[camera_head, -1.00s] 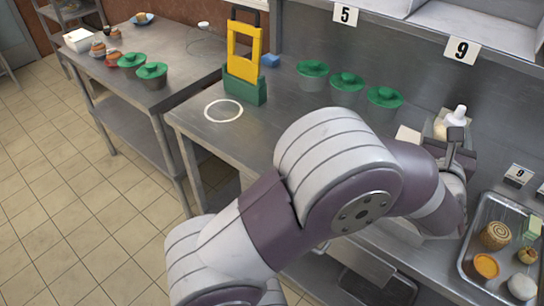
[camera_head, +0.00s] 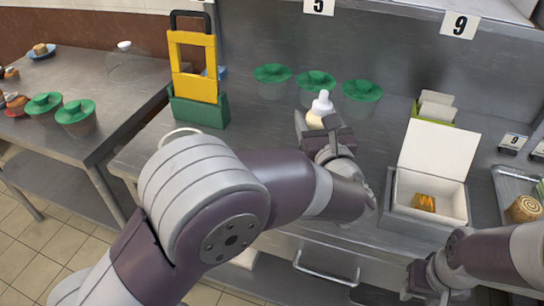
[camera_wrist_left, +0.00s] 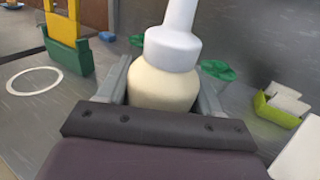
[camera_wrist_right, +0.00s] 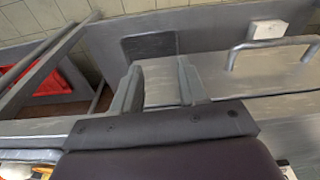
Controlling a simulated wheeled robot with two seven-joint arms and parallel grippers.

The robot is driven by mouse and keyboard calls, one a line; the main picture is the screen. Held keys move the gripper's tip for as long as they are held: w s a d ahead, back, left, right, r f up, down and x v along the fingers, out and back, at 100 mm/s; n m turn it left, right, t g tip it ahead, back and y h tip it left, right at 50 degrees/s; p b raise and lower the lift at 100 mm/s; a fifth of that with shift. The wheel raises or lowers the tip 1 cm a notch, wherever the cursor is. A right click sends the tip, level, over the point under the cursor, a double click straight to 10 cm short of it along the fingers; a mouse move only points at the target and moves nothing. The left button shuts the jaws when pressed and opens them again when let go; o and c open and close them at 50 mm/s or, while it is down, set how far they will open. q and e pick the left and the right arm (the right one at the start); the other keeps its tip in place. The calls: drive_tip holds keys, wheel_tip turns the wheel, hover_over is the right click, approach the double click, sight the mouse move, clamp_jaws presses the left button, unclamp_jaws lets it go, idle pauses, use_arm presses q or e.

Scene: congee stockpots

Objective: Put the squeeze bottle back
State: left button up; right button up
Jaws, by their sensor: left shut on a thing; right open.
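The squeeze bottle (camera_head: 321,110) has a cream body and a white cap. It stands upright between the fingers of my left gripper (camera_head: 322,128), which is shut on it in front of the green-lidded pots. In the left wrist view the bottle (camera_wrist_left: 165,85) fills the middle; its base is hidden. I cannot tell whether it touches the counter. A white ring (camera_wrist_left: 35,79) is marked on the counter to the left, mostly hidden behind my arm in the head view. My right gripper (camera_head: 420,280) is open and empty, low at the counter's front.
Several pots with green lids (camera_head: 316,80) stand behind the bottle. A yellow and green stand (camera_head: 200,108) is to the left. An open white box (camera_head: 440,155) sits to the right, with a tray (camera_head: 507,185) beyond it. A drawer handle (camera_wrist_right: 270,45) shows near my right gripper.

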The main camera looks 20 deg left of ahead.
use_arm(q)
drive_tip(key=a+f, duration=0.4)
drive_tip(key=f, duration=0.1)
drive_tip(key=s+a+f, duration=0.1)
drive_tip(key=a+f, duration=0.1)
drive_tip(key=f, duration=0.1)
drive_tip(key=shift+a, duration=0.35)
drive_tip(key=shift+b, duration=0.3)
drive_tip(key=shift+f+b, duration=0.25)
drive_tip(key=shift+b, duration=0.05)
drive_tip(key=o, duration=0.8)
drive_tip(key=shift+r, duration=0.1)
drive_tip(key=shift+c, duration=0.2)
